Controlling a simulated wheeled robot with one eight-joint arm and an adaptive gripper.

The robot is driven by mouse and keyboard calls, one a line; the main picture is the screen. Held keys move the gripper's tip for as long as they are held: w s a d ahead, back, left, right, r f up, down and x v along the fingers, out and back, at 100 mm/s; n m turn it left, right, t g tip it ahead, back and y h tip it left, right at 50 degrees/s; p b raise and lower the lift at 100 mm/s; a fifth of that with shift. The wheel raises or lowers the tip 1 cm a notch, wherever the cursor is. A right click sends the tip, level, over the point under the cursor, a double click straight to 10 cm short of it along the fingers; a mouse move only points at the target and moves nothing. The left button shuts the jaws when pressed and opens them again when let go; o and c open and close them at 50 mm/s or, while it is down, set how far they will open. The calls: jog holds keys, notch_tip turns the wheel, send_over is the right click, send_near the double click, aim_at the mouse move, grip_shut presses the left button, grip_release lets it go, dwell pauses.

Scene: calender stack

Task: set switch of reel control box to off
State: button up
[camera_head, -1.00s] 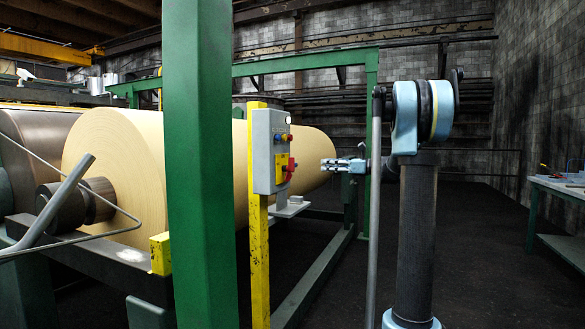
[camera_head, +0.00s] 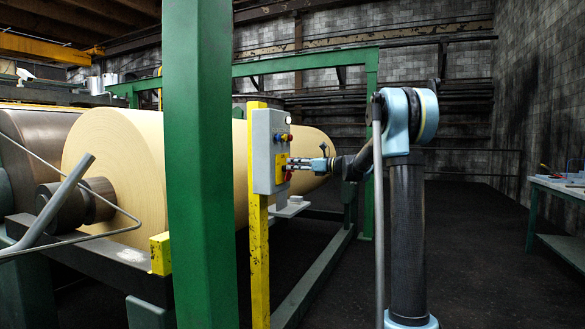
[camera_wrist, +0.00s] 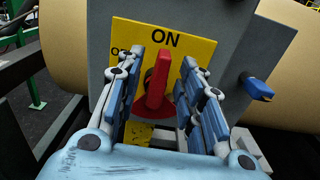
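The reel control box (camera_head: 264,150) is a grey box on a yellow post. In the wrist view, its red switch handle (camera_wrist: 158,82) stands on a yellow plate (camera_wrist: 190,46). The handle points up towards the word ON, leaning slightly right. A label at the plate's left, starting with O, is partly hidden by a finger. My gripper (camera_wrist: 175,64) is open, with one finger on each side of the handle. A gap shows on both sides, wider on the right. In the head view, my gripper (camera_head: 294,164) is at the box's front face.
A blue knob (camera_wrist: 256,88) sticks out of the box right of my fingers. A large paper roll (camera_head: 118,165) lies behind the box. A green column (camera_head: 200,170) stands to the left. A workbench (camera_head: 560,185) is at the far right, with open floor before it.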

jog(key=shift+x, duration=0.85)
grip_shut()
jog(key=shift+d, duration=0.15)
